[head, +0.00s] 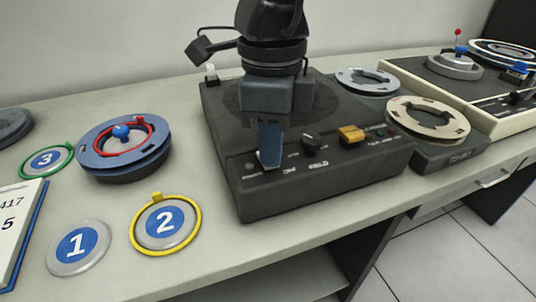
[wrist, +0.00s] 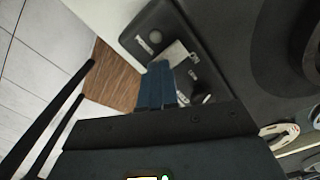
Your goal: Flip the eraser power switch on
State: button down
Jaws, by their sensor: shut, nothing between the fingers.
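The eraser (head: 340,190) is a dark grey box on the counter with a row of controls along its front panel. My gripper (head: 268,163) points down at the front left of this panel, with its blue fingers shut and empty. A light metal switch plate (wrist: 177,54) lies right by the fingertips in the wrist view (wrist: 157,70). In the head view the fingers hide most of the plate. I cannot tell the switch lever's position, nor whether the fingers touch it. A small round lamp (wrist: 155,37) sits beside the plate.
A black knob (head: 311,142) and a yellow button (head: 351,134) lie right of the fingers on the panel. Reels (head: 428,117) stand farther right. A blue-grey reel (head: 124,150) and numbered discs, including a yellow-ringed one (head: 165,224), lie left. The counter's front edge is close.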

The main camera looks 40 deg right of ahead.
dwell(0.3)
jog(key=shift+r+p, duration=1.4)
jog(key=shift+r, duration=1.95)
